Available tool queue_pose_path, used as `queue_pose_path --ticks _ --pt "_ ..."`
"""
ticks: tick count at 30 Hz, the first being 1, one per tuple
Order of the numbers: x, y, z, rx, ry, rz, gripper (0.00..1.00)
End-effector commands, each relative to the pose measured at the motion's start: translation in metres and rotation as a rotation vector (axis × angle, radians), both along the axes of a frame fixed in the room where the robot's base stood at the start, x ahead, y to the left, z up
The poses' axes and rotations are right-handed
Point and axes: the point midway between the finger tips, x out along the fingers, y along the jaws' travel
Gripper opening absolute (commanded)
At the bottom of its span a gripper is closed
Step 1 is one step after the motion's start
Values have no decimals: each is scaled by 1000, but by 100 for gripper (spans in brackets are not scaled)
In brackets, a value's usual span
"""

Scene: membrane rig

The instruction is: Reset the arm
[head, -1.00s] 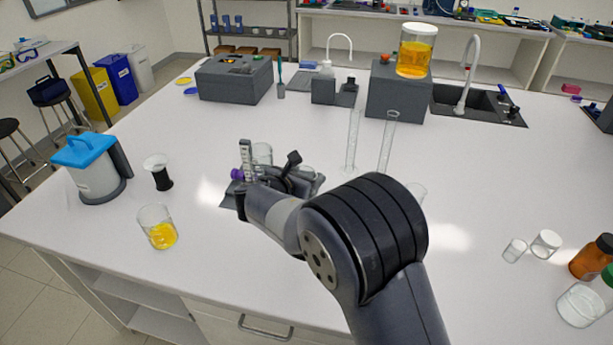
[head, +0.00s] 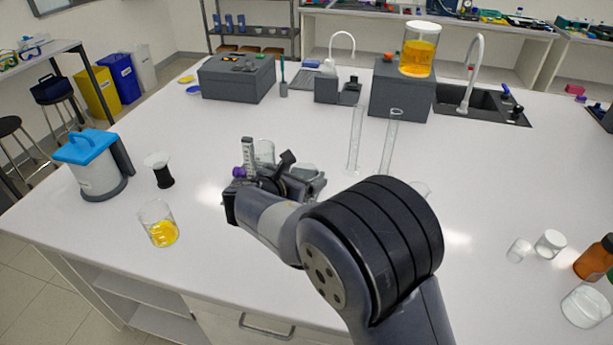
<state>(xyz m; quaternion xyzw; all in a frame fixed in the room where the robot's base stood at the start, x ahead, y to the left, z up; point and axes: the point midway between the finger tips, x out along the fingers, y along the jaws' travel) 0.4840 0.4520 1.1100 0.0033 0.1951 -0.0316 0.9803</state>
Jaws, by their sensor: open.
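My arm reaches from the lower right to the middle of the bench. My gripper (head: 290,180) is at its far end, open and partly hidden behind my own wrist. Its fingertips are hard to tell from the dark parts around them. Right there stands a small rig with an upright, marked clear syringe-like tube (head: 249,158) and a purple part (head: 239,172). A clear glass vessel (head: 265,152) stands just behind it. My wrist hides the rig's lower part. I cannot tell whether the gripper touches anything.
A beaker of yellow liquid (head: 160,226), a black-and-white funnel piece (head: 160,171) and a blue-lidded container (head: 95,165) stand left. Tall cylinders (head: 355,140) stand behind my arm. A yellow-filled jar (head: 419,52) sits on a grey block (head: 400,93). Glassware and brown bottle (head: 594,258) stand right.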

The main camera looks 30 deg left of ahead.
Motion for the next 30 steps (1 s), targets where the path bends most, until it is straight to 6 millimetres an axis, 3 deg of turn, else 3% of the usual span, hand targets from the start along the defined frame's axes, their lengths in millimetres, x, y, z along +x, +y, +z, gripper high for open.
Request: queue_pose_path --ticks 6,12,25,30 --pt "-43 4 15 2 -1 3 85" --pt "-64 5 25 1 0 2 85" --pt "-67 4 27 0 0 0 85" --pt "-55 3 24 -2 0 -1 85"
